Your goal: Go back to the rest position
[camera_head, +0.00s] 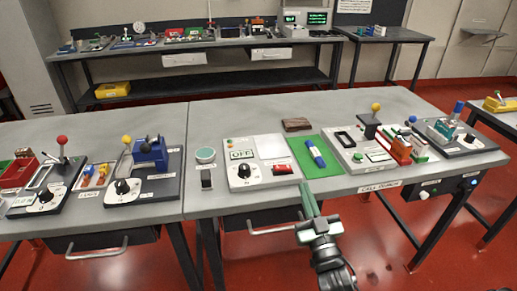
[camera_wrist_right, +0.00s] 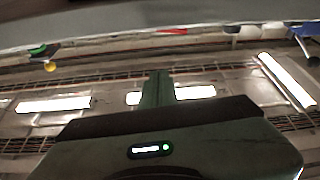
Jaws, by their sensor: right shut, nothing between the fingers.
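My right gripper (camera_head: 306,190) is in front of the near edge of the right workbench (camera_head: 223,201), below the green mat (camera_head: 304,158). Its green fingers are closed together and point up toward the bench edge, with nothing held. In the right wrist view the shut fingers (camera_wrist_right: 157,82) stand in the middle, above the dark gripper body. My left gripper is not in the head view.
The right bench holds a panel with an "OFF" display (camera_head: 242,154), a blue and white cylinder (camera_head: 316,154), a brown block (camera_head: 297,125) and a lever box (camera_head: 360,152). A bench handle (camera_head: 272,229) projects near my gripper. Red floor lies open in front.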

